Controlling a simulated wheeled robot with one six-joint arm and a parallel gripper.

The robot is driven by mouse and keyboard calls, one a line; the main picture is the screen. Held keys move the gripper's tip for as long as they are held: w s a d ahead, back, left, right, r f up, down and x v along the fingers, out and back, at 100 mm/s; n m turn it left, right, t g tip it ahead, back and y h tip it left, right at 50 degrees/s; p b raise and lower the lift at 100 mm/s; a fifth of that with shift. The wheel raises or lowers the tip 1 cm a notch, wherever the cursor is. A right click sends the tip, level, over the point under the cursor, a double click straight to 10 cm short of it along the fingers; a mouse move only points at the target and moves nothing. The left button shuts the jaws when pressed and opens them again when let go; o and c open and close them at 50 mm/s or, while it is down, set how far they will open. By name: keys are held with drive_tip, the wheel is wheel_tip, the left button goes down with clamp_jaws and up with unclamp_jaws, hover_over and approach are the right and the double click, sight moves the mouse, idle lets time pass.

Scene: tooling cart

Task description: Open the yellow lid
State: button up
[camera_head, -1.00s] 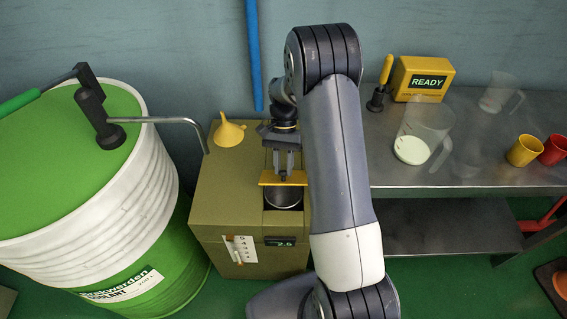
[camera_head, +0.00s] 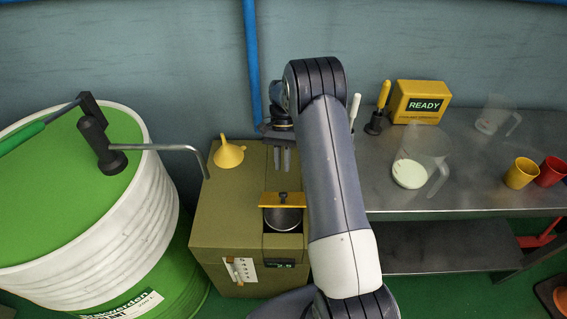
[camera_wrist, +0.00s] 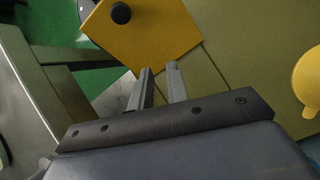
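The yellow lid (camera_head: 268,200) is a flat plate with a dark knob (camera_head: 283,195) on top of the olive box (camera_head: 225,208). It sits behind a round metal-lined opening (camera_head: 283,221), whose front part shows uncovered. The lid and knob also show at the top of the wrist view (camera_wrist: 160,40). My gripper (camera_head: 281,169) is behind the lid and apart from the knob. Its two fingers (camera_wrist: 160,67) stand apart with a narrow empty gap.
A yellow funnel (camera_head: 228,154) stands on the box left of the gripper. A green and white drum (camera_head: 150,210) with a bent metal spout (camera_head: 170,148) is at left.

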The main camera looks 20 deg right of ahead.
sight(283, 194)
drive_tip(key=o, duration=0.6)
drive_tip(key=shift+s+d, duration=0.1)
drive_tip(key=shift+r, duration=0.1)
drive_tip(key=v, duration=1)
drive_tip(key=shift+r, duration=0.3)
drive_tip(key=shift+d+f, duration=0.1)
drive_tip(key=s+a+f, duration=0.3)
drive_tip(key=s+f, duration=0.6)
drive_tip(key=shift+b, duration=0.35)
drive_tip(key=shift+w, duration=0.15)
